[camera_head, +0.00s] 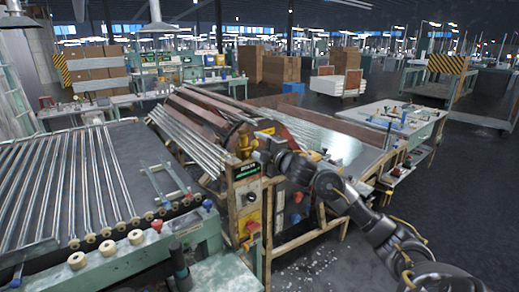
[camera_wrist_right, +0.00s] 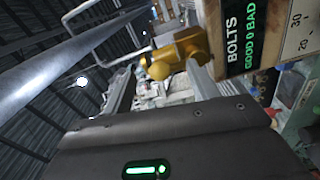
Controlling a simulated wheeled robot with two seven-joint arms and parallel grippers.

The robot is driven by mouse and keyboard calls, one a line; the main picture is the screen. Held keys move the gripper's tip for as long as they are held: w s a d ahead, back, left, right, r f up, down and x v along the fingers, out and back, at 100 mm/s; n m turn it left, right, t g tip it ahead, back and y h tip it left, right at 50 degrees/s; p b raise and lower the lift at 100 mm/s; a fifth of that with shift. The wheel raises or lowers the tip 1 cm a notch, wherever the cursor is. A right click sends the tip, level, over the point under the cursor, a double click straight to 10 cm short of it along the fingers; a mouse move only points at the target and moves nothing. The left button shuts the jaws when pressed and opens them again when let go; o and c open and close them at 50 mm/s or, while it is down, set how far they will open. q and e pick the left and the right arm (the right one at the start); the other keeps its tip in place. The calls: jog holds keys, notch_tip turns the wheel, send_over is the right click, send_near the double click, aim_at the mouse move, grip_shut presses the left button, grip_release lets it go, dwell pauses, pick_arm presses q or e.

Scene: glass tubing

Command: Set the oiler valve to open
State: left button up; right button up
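The oiler valve appears to be the yellow-gold fitting (camera_wrist_right: 178,54) in the right wrist view, beyond and partly between my right gripper's fingertips (camera_wrist_right: 160,68). The two grey fingers stand apart, one on each side of its near end. I cannot tell whether either finger touches it, nor how its handle is set. In the head view my right gripper (camera_head: 259,152) reaches to the upper front of the machine, beside a small yellow part (camera_head: 244,141). The gripper hides much of that spot. My left gripper is not in view.
A control box (camera_head: 250,205) with a lit sign and red knobs stands just below my right gripper. Glass tubes (camera_head: 195,140) lie along the machine's left side. A rack of tubes (camera_head: 70,185) is at left. Dark floor (camera_head: 460,210) is clear at right.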

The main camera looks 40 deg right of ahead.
jog(key=shift+f, duration=0.25)
jog(key=s+b, duration=0.3)
jog(key=s, duration=0.7)
jog(key=shift+s+a, duration=0.15)
jog(key=shift+s, duration=0.25)
jog(key=shift+r, duration=0.1)
